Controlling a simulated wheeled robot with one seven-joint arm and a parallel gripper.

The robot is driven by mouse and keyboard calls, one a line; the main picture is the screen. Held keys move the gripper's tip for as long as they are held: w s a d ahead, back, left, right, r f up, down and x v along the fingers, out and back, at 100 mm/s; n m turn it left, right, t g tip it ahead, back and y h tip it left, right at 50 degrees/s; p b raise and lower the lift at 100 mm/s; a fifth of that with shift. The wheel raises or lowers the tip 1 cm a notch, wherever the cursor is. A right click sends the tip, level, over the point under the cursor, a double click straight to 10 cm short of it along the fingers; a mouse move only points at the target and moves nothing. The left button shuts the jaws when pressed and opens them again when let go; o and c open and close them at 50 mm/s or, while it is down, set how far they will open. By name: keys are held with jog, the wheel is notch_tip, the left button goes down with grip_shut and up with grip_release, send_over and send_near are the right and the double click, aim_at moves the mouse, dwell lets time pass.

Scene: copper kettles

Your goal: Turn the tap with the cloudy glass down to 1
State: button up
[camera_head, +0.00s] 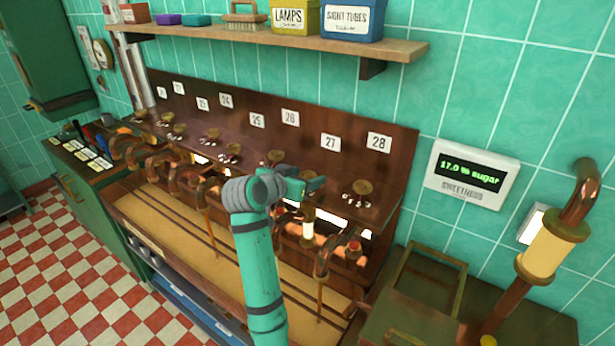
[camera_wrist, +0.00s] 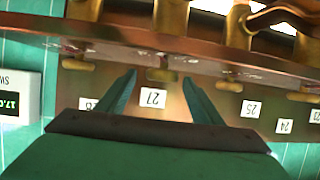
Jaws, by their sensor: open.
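A row of brass taps runs along a brown panel under numbered white labels. The tap under label 27 (camera_wrist: 160,75) sits between my gripper's fingertips in the wrist view, with no clear contact. My gripper (camera_wrist: 160,80) is open and empty; it also shows in the head view (camera_head: 318,184), where it hides that tap. The tap under label 28 (camera_head: 363,187) is just to its right. Below the ledge, a pale sight glass (camera_head: 308,231) stands on a pipe, and a reddish one (camera_head: 353,247) is right of it. I cannot tell which glass is cloudy. The dial marks are too small to read.
A display (camera_head: 471,175) reads 17.0 % sugar. A wooden shelf (camera_head: 390,45) with boxes hangs above the panel. Copper pipe bends (camera_head: 165,160) stick out below the ledge. A large pipe with a yellowish glass (camera_head: 545,250) stands at the right. Free floor (camera_head: 60,270) lies left.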

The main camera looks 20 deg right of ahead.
jog(key=shift+w+a+f, duration=0.1)
jog(key=shift+w+a, duration=0.1)
jog(key=shift+s+d, duration=0.1)
jog(key=c, duration=1)
jog(key=shift+d, duration=0.1)
jog(key=shift+c, duration=0.3)
